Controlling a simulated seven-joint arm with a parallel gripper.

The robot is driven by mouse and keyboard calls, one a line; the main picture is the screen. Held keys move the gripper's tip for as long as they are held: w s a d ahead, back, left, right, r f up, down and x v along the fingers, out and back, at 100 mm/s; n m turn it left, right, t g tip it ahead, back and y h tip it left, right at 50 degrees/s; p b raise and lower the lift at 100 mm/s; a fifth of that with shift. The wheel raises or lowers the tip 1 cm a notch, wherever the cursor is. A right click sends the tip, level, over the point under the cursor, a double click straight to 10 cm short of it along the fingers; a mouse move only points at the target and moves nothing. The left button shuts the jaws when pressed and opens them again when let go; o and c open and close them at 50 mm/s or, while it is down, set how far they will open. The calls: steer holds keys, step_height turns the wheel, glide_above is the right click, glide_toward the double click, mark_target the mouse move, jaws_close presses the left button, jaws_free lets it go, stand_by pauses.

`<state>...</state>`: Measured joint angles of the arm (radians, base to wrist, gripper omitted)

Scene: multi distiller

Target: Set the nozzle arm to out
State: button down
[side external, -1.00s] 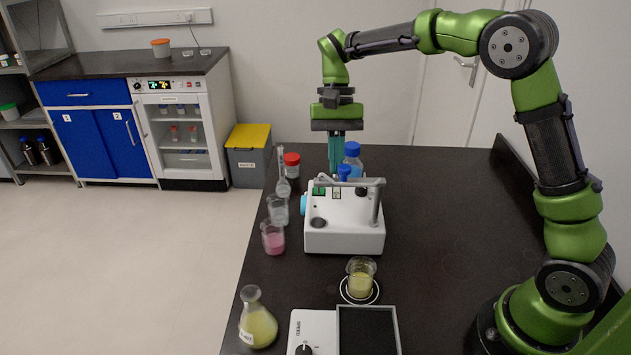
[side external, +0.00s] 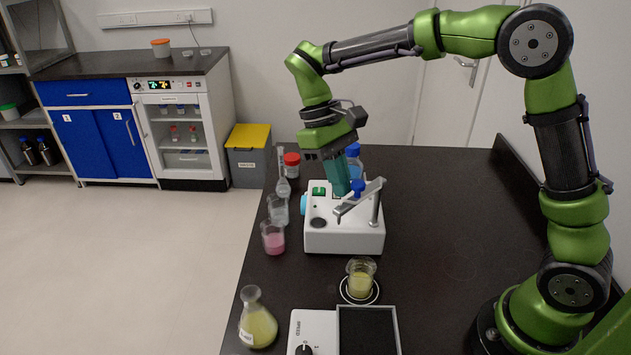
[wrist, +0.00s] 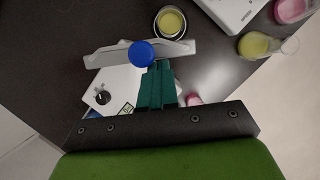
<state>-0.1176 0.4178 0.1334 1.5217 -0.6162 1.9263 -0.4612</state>
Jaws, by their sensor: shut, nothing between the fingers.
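The nozzle arm (side external: 350,208) is a grey bar on a post at the right of the white bench unit (side external: 343,240). It points toward the front left over the unit's top. A blue knob (side external: 357,188) stands on the bar. In the wrist view the nozzle arm (wrist: 181,49) crosses near the picture's middle with the blue knob (wrist: 141,53) on it. My gripper (side external: 343,192) is tilted, with its teal fingers shut and empty beside the knob. In the wrist view my gripper's tips (wrist: 158,67) are very close to the knob; I cannot tell if they touch.
A beaker of yellow liquid (side external: 361,284) stands on a ring in front of the unit. A yellow flask (side external: 258,326) and a pink beaker (side external: 273,241) stand along the left edge. A blue-capped bottle (side external: 354,157) is behind the unit. The counter at right is clear.

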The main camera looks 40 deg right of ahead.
mark_target(354, 203)
steer(key=s+n+h, duration=0.1)
steer(key=s+n, duration=0.1)
steer(key=shift+a+n, duration=0.15)
steer(key=shift+n, duration=0.15)
steer(key=shift+s+n+t+h, duration=0.3)
steer(key=shift+s+n+h, duration=0.2)
steer(key=shift+s+n, duration=0.65)
steer(key=shift+w+n, duration=0.15)
steer(key=shift+n, duration=0.1)
steer(key=shift+w, duration=0.1)
